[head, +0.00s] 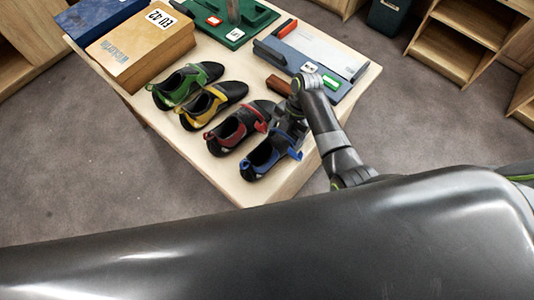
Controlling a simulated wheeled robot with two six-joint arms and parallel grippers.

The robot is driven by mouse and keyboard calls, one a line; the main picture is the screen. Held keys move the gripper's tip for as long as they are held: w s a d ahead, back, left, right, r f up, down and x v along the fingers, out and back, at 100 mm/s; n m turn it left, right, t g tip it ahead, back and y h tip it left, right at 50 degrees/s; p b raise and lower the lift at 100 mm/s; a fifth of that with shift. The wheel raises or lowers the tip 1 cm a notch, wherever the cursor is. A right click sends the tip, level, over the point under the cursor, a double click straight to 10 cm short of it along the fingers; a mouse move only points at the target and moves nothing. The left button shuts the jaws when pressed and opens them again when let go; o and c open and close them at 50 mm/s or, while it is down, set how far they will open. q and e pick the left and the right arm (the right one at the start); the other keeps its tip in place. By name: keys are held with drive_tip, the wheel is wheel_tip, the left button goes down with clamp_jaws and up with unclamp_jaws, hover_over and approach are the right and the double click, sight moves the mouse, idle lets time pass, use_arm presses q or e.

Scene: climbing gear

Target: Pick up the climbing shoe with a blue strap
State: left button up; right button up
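The climbing shoe with a blue strap (260,159) lies at the near end of a row of shoes on the wooden table (222,185). My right gripper (288,130) is at its upper, toe-side part and covers some of it. The dark fingers blend with the shoe, so I cannot tell whether they are open, shut or touching it. The shoe with a red strap (229,131) lies just beside it, up and to the left. My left gripper is not in view.
Shoes with yellow (199,108) and green (177,88) trim continue the row. A wooden box (140,48), a blue box (100,18), a green board (228,18) and a grey-and-blue case (318,52) stand farther back. A brown block (279,85) lies near my arm.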

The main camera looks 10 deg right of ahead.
drive_tip(key=c, duration=0.5)
drive_tip(key=shift+r, duration=0.1)
